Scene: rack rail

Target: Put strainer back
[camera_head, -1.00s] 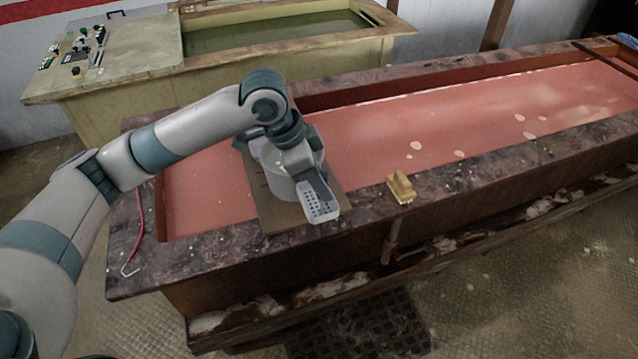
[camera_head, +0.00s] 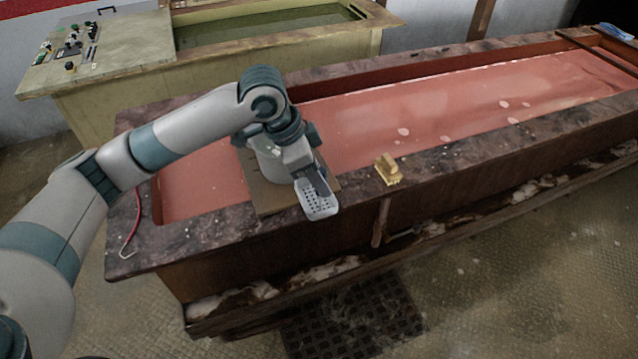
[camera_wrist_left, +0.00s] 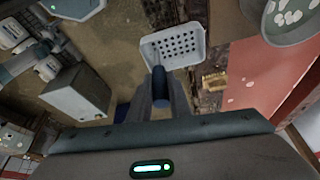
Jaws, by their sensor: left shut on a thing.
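The strainer (camera_head: 317,202) is a pale grey perforated scoop with a dark blue handle. My left gripper (camera_head: 312,181) is shut on its handle and holds it over the front rim of the trough, near the board's right side. In the left wrist view the strainer (camera_wrist_left: 175,45) points away from my left gripper (camera_wrist_left: 160,98), with its holes facing the camera. A pale round pot (camera_head: 262,160) stands on a brown board (camera_head: 265,198), partly hidden behind my left wrist. My right gripper is not in view.
The long trough holds red liquid (camera_head: 430,105) with pale spots. A yellow brush (camera_head: 388,168) lies on its stone rim, right of the strainer. A floor grate (camera_head: 355,318) lies in front. A second basin (camera_head: 265,30) stands behind.

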